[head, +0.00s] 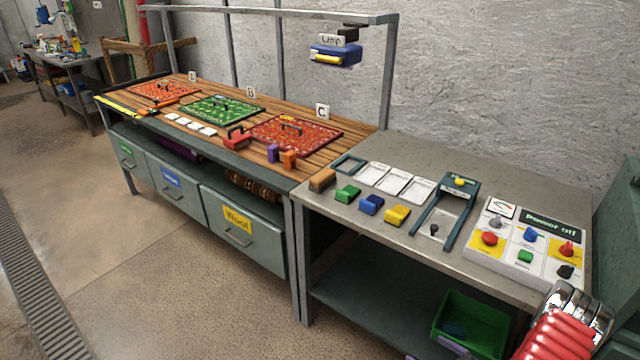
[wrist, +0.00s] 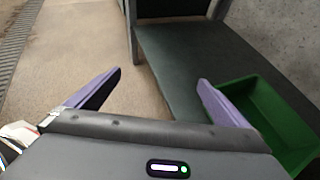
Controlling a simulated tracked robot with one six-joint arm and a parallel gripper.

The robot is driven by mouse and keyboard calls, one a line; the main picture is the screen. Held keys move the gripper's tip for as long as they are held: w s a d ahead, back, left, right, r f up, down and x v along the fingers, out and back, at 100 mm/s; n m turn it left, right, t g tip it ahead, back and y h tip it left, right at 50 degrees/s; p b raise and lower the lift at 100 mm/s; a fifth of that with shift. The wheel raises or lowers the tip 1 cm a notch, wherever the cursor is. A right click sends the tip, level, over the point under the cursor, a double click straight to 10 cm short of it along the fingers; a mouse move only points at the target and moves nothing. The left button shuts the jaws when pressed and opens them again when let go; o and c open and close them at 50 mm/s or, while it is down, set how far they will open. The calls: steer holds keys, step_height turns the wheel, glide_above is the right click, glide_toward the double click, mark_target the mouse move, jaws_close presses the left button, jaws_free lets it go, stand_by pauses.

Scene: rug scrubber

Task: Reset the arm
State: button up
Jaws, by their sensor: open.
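My gripper (wrist: 158,88) shows in the wrist view with its two purple fingers spread wide apart and nothing between them. Beyond the fingers are the floor and the lower shelf of the grey bench. In the head view, part of my arm, with a red ribbed sleeve and a metal end, shows at the bottom right corner, in front of the grey bench (head: 450,250).
A green bin (wrist: 262,120) sits on the lower shelf (wrist: 195,60), close to the right finger; it also shows in the head view (head: 480,305). A control panel (head: 510,240), coloured blocks and three rugs stand on the benches. The floor (head: 150,270) at left is clear.

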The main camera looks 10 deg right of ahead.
steer(key=s+a+r+n+g+y, duration=0.1)
steer(key=a+r+n+g+y, duration=0.25)
steer(key=a+r+n, duration=0.65)
steer(key=s+a+r+n+g+y, duration=0.15)
steer(key=a+r+n+g, duration=0.35)
steer(key=r, duration=0.8)
steer(key=s+a+r+n+h, duration=0.3)
steer(key=a+r+n, duration=0.2)
steer(key=r, duration=0.6)
steer(key=s+a+r+n+t+h, duration=0.1)
steer(key=s+a+r+n+h, duration=0.1)
steer(key=s+a+r+n, duration=0.2)
steer(key=s+a+r+n+t+h, duration=0.1)
steer(key=s+a+r+n+h, duration=0.2)
steer(key=r, duration=1.5)
steer(key=s+a+n, duration=0.1)
steer(key=a+n, duration=0.3)
steer(key=n, duration=0.1)
steer(key=shift+s+r+n+h, duration=0.15)
steer(key=shift+s+n+h, duration=0.15)
steer(key=shift+n, duration=0.1)
